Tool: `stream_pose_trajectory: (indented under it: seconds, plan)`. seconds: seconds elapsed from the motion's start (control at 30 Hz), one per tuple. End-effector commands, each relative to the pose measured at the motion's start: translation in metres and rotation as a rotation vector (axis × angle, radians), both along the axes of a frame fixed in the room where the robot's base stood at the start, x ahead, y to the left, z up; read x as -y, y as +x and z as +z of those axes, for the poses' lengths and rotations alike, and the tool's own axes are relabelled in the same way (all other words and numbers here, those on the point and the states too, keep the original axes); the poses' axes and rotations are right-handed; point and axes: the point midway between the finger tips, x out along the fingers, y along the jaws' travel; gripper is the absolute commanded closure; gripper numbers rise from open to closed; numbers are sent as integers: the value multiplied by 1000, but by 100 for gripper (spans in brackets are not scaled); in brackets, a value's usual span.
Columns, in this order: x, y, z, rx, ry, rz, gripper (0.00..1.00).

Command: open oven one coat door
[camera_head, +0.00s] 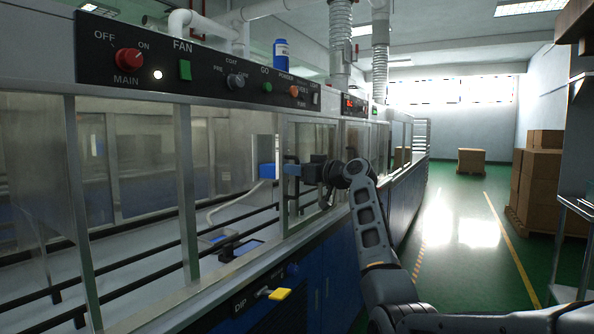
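A long machine with clear framed panels runs from the left into the distance. A clear door-like panel (311,137) in a light metal frame is at its middle; I cannot tell for sure whether it is the coat door or whether it is closed. My dark gripper (303,172) is at the end of my arm, right in front of this panel, overlapping it. Its fingers are small and dark here, so contact with a handle and the finger opening cannot be made out. A blue device (267,171) with a pale hose shows left of the panel, inside the machine.
A black control panel (208,72) with knobs and buttons runs above the windows. A yellow-handled DIP lever (280,294) sticks out low on the front. Cartons (540,178) stand at the right. The green aisle floor (458,265) between is clear.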

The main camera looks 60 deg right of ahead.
Motion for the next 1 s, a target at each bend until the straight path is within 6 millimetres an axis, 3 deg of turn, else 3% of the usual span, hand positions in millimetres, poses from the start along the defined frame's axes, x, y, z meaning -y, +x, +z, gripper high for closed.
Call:
stream_pose_trajectory:
  seconds: [0.27,0.7,1.0]
  plan:
    - [-1,-9,-1,1,1,-1,65]
    - [-11,-71,-1,0,0,-2,65]
    - [-12,-77,0,0,1,0,65]
